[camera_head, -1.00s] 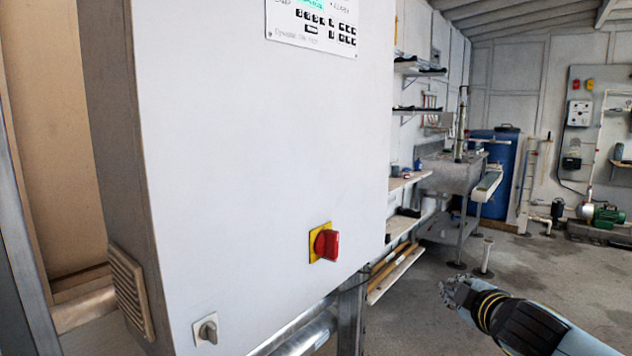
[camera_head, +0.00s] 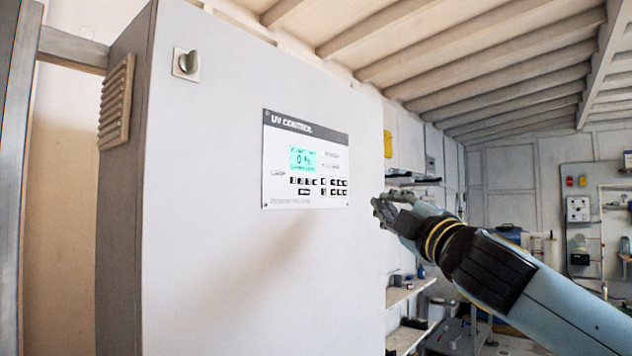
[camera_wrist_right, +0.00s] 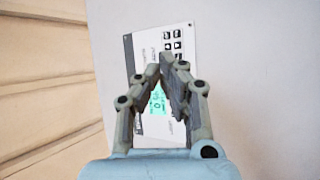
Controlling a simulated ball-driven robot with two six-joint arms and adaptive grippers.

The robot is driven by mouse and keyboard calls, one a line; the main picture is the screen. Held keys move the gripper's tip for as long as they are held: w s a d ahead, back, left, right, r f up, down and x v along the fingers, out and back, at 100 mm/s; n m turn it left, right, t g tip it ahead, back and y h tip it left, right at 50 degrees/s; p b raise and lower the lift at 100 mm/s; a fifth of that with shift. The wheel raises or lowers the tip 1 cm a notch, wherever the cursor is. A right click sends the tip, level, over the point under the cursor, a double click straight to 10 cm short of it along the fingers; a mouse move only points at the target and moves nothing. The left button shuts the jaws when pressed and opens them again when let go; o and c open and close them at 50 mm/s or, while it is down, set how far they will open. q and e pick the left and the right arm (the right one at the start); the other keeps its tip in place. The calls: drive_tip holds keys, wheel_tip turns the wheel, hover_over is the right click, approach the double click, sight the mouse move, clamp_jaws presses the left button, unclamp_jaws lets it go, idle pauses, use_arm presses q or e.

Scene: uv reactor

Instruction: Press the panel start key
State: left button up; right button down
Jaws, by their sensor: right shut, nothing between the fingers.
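The UV control panel (camera_head: 282,190) is a white plate with a dark title strip, a lit cyan display (camera_head: 303,160) and rows of small black keys (camera_head: 319,185). It sits on the front of a tall pale cabinet. The key labels are too small to read, so I cannot tell which is the start key. My right gripper (camera_head: 378,205) is shut and empty, just right of the panel and apart from it. In the right wrist view the panel (camera_wrist_right: 146,50) lies sideways beyond my fingers (camera_wrist_right: 167,62), which hide part of it. My left gripper is not in view.
The pale cabinet (camera_head: 230,270) fills the left of the head view, with a grey knob (camera_head: 186,63) at upper left and a vent (camera_head: 116,102) on its side. Shelves (camera_head: 412,290) stand right of the cabinet, behind my right arm.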

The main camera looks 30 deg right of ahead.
sight(324, 191)
drive_tip(key=shift+w+d+r, duration=0.1)
drive_tip(key=shift+w+r, duration=0.05)
drive_tip(key=shift+r, duration=0.85)
drive_tip(key=shift+w+a+p, duration=0.55)
drive_tip(key=shift+w+p, duration=0.25)
drive_tip(key=shift+w, duration=0.55)
drive_tip(key=shift+w+a+p, duration=0.6)
drive_tip(key=shift+w+p, duration=0.25)
drive_tip(key=shift+w, duration=0.5)
drive_tip(key=shift+w+a+p, duration=0.55)
drive_tip(key=shift+w+p, duration=0.25)
drive_tip(key=shift+w, duration=0.55)
drive_tip(key=shift+w, duration=0.1)
drive_tip(key=shift+w+a, duration=0.15)
drive_tip(key=shift+w, duration=0.15)
